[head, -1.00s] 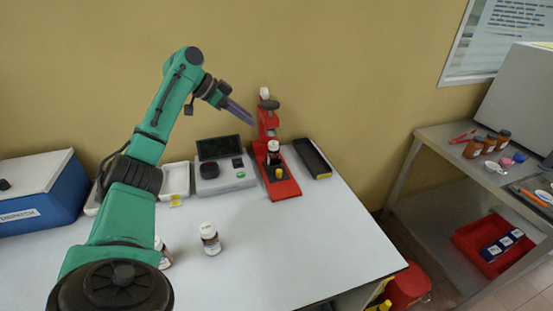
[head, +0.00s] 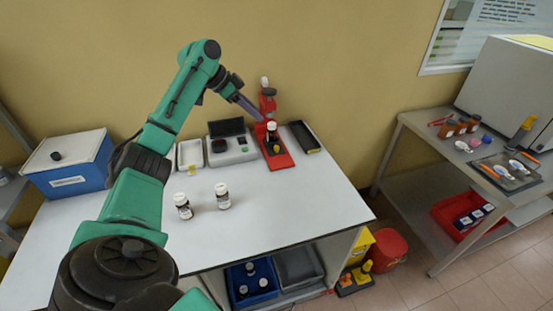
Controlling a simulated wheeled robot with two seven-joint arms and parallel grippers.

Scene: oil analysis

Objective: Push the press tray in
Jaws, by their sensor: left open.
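The red press (head: 267,102) stands at the back of the white table. Its red tray (head: 279,160) sticks out toward the front, with a small bottle (head: 271,131) with a white cap standing on it and a yellow piece near its front end. My left gripper (head: 253,112) is open, with its fingers just left of the press column and above the tray. I cannot tell whether it touches the press. My right gripper is not in view.
A grey device (head: 231,150) and a white tray (head: 190,155) stand left of the press. A black tray (head: 304,138) lies to its right. Two bottles, one at the left (head: 183,206) and one at the right (head: 222,196), stand on the open table front. A side bench (head: 415,119) is at the right.

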